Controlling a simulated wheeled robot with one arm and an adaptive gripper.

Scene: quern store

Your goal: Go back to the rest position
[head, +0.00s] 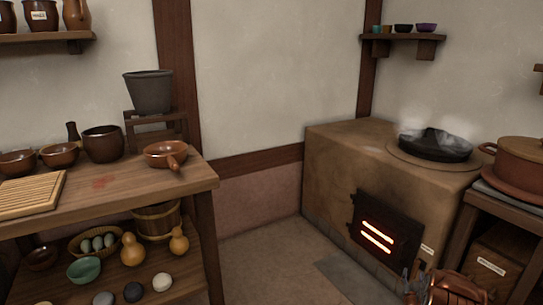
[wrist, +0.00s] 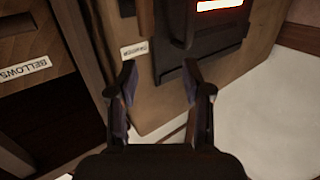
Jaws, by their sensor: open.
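My gripper (wrist: 159,84) is open and empty, its two dark fingers spread apart in the wrist view. In the head view my gripper (head: 409,286) is low at the right, in front of the clay stove (head: 333,155). The wrist view shows the stove's front with its dark fire door (wrist: 215,45) and a small label (wrist: 135,50) beyond the fingers. Nothing is between the fingers. I cannot tell the exact gap between the fingertips and the stove.
A wooden workbench (head: 120,205) with bowls stands at left. A dark pan (head: 435,144) steams on the stove. At right, a stand holds a lidded pot (head: 520,160) above a box labelled bellows (head: 496,262), which also shows in the wrist view (wrist: 30,40). Floor between bench and stove is clear.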

